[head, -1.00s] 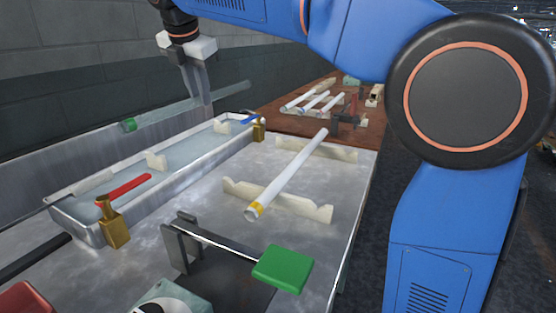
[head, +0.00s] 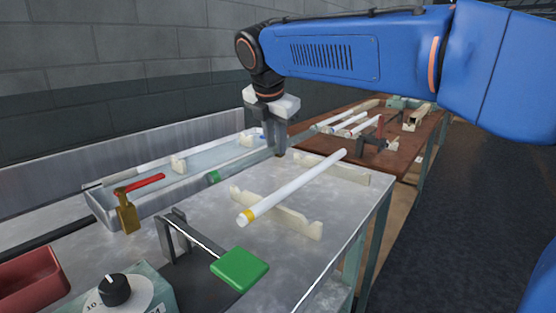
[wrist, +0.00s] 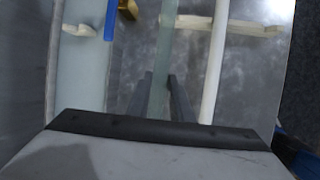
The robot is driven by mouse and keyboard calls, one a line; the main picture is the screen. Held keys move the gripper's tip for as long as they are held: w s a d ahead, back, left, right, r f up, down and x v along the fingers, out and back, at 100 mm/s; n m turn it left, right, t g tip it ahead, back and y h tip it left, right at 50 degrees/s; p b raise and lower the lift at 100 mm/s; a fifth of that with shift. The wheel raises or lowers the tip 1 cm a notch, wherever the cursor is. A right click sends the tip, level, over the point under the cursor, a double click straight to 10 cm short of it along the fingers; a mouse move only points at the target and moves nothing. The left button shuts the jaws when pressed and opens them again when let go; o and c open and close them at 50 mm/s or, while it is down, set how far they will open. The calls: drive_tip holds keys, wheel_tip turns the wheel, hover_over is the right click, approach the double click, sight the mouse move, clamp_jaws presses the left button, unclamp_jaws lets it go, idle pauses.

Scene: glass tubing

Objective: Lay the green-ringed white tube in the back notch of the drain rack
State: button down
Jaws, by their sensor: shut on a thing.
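My gripper (head: 280,152) points down and is shut on the green-ringed tube (head: 240,164), which looks grey and translucent. Its green end points to the lower left in the head view. In the wrist view the tube (wrist: 165,45) runs lengthwise between the fingers (wrist: 160,82). The drain rack is a pair of cream notched rails, a near one (head: 285,217) and a far one (head: 347,174), on the metal table. In the wrist view the held tube crosses over the left end of a rail (wrist: 245,27); its height above cannot be told.
A yellow-ringed white tube (head: 295,186) lies across both rails, to the right of the held tube. A metal trough (head: 100,208) with another tube (head: 150,162) is on the left. A red-handled valve (head: 128,208) and a green paddle (head: 240,268) stand nearer.

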drive_tip(key=shift+f, duration=2.25)
drive_tip(key=shift+f, duration=0.55)
drive_tip(key=c, duration=1.6)
unclamp_jaws()
drive_tip(key=shift+r, duration=0.2)
drive_tip(key=v, duration=1.2)
drive_tip(key=shift+w+r, duration=0.1)
drive_tip(key=shift+r, duration=0.3)
